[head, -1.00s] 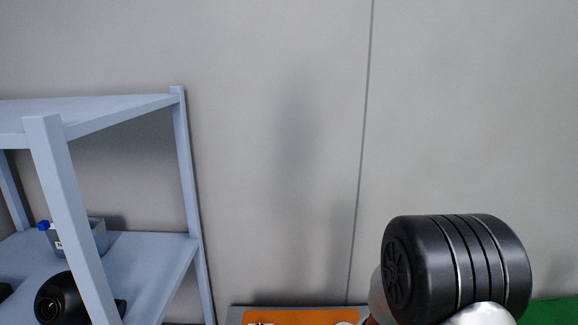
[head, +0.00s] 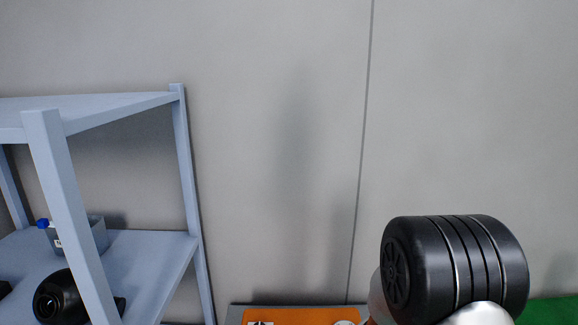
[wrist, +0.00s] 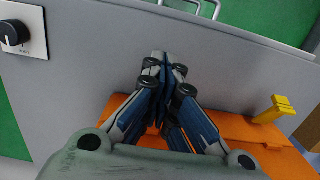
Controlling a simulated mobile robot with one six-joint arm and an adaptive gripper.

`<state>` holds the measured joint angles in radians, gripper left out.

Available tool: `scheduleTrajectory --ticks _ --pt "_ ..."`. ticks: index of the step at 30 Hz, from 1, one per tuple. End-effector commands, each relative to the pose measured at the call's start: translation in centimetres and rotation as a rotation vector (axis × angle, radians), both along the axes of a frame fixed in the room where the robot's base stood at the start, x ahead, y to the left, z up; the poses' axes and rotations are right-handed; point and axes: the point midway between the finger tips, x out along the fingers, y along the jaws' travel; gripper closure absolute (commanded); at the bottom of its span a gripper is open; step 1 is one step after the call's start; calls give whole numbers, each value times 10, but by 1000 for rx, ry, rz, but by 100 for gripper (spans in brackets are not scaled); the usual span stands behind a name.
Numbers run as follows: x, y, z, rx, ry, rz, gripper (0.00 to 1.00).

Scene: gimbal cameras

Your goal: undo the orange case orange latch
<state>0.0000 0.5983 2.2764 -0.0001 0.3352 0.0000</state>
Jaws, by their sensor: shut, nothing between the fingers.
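The orange case (wrist: 265,155) lies below and in front of my gripper in the wrist view, partly hidden behind it. A yellow-orange latch (wrist: 273,110) stands up at the case's right side, apart from my gripper. My gripper (wrist: 163,65) is shut and empty, its fingertips together to the left of the latch, in front of a grey panel. In the head view only a strip of the orange case (head: 290,317) shows at the bottom edge. The gripper is not in that view.
A grey panel (wrist: 80,85) with a black knob (wrist: 14,33) stands behind the case, with green surfaces around it. In the head view, a blue-grey shelf (head: 180,170) holds a bin (head: 92,238) and a black round object (head: 60,298) at left. A grey wall is behind.

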Motion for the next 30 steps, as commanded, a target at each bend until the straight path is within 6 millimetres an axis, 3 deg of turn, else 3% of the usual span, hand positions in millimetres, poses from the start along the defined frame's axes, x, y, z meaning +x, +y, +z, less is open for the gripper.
scheduleTrajectory --ticks 1,30 --pt "30 0 7 0 -82 0 100" --pt "25 0 83 0 -70 0 100"
